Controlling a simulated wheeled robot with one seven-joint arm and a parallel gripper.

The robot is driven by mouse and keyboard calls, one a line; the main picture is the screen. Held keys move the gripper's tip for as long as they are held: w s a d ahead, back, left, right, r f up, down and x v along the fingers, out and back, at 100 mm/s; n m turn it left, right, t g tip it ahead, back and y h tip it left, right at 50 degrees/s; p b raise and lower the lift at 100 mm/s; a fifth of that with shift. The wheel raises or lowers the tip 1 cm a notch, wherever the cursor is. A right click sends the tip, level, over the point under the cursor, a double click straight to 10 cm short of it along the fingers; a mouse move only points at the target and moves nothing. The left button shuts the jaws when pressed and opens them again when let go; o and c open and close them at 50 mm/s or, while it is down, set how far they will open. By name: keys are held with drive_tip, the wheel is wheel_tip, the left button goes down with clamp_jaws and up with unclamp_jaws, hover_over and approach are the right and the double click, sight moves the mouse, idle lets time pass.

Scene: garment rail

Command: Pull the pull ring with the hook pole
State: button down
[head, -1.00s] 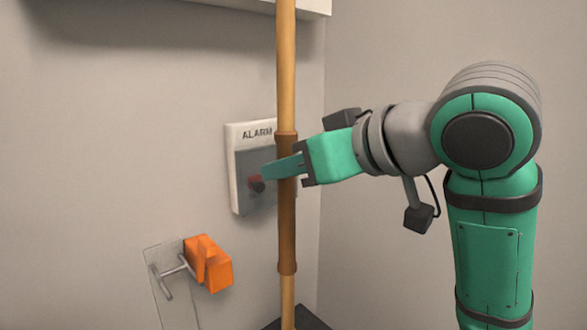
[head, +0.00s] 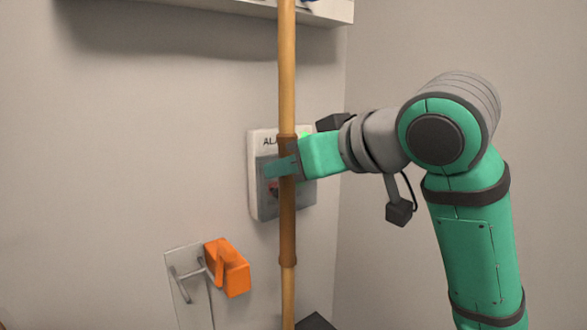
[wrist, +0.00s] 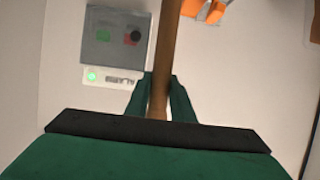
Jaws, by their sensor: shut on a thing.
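The hook pole (head: 287,215) stands upright in the head view, a light wooden shaft with a darker brown grip section. My gripper (head: 282,166) is shut on that brown section. In the wrist view the pole (wrist: 167,50) runs between the two green fingers (wrist: 160,95). The pole's top end is out of the head view, so its hook is hidden. The pull ring is not in view in either camera.
A white alarm box (head: 256,190) is on the wall just behind the pole and fingers. Lower left, an orange object (head: 228,267) is beside a metal wall bracket (head: 185,280). A white shelf or ledge (head: 320,12) crosses the top. A dark object (head: 316,322) is at the bottom.

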drive_tip(key=w+a, duration=0.3)
drive_tip(key=w, duration=0.2)
drive_tip(key=shift+a, duration=0.4)
idle(0.5)
drive_tip(key=shift+w, duration=0.1)
drive_tip(key=shift+d, duration=0.1)
idle(0.5)
